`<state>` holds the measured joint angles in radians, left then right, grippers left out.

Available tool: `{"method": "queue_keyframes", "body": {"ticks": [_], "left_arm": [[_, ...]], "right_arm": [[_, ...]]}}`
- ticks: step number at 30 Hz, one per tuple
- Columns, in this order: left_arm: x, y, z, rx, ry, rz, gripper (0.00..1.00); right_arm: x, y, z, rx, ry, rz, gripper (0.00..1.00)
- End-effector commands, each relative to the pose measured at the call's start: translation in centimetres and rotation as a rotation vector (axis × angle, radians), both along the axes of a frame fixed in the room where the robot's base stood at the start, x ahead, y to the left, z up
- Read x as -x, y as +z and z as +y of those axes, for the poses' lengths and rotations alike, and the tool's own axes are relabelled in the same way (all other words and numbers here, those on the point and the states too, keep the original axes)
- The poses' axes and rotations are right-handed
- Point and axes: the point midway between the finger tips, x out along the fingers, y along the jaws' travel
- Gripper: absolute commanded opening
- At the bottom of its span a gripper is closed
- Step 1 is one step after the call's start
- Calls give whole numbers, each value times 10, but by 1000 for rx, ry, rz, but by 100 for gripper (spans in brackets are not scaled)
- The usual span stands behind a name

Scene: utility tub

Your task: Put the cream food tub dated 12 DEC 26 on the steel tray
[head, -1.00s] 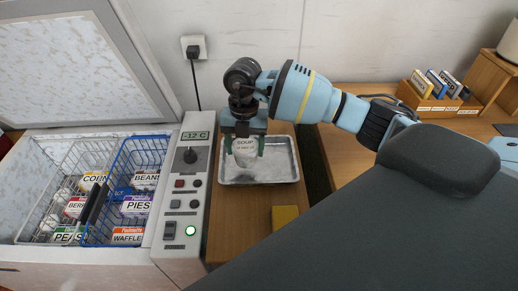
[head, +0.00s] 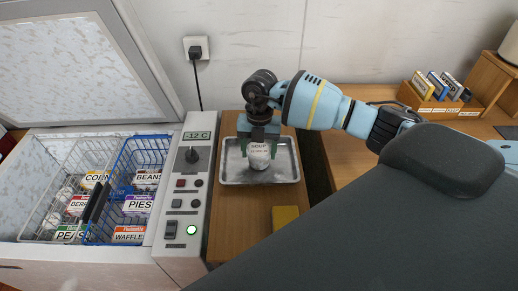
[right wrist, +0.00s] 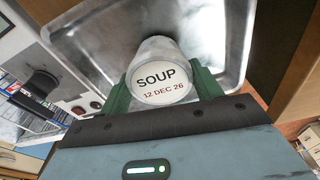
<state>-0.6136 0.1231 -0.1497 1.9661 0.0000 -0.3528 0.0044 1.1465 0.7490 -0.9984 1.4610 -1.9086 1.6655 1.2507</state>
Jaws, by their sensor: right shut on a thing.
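The cream food tub (head: 260,155) has a round lid labelled SOUP. In the right wrist view the tub's lid (right wrist: 160,86) reads SOUP 12 DEC 26. My right gripper (head: 259,150) is shut on the tub, with a green finger on each side of it. The steel tray (head: 284,175) lies on the wooden counter, and the tub is over its inside. The tray also shows behind the tub in the right wrist view (right wrist: 95,40). I cannot tell whether the tub's base touches the tray floor. My left gripper is not in view.
An open chest freezer at the left holds a wire basket (head: 40,222) and a blue basket (head: 122,165) with labelled food packs. Its control panel (head: 187,215) stands between freezer and tray. A yellow block (head: 286,217) lies in front of the tray.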

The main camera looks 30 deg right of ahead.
Motion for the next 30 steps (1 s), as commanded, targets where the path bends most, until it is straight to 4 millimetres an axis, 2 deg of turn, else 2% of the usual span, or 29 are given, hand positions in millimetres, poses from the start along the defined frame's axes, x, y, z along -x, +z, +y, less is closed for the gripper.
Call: {"method": "queue_keyframes", "body": {"ticks": [7, 8, 12, 23, 26, 30], "left_arm": [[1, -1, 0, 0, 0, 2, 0], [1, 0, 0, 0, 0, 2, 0], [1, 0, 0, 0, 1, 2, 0], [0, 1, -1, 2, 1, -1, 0], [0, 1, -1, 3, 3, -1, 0], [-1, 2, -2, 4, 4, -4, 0]], "right_arm": [[0, -3, 0, -1, 0, -1, 34], [0, -3, 0, 0, 0, 0, 68], [0, -3, 0, 0, 0, 0, 86], [0, 2, 0, 0, 0, -1, 86], [-2, 13, -1, 0, -1, -3, 86], [-5, 38, -3, -1, -1, -6, 86]]}}
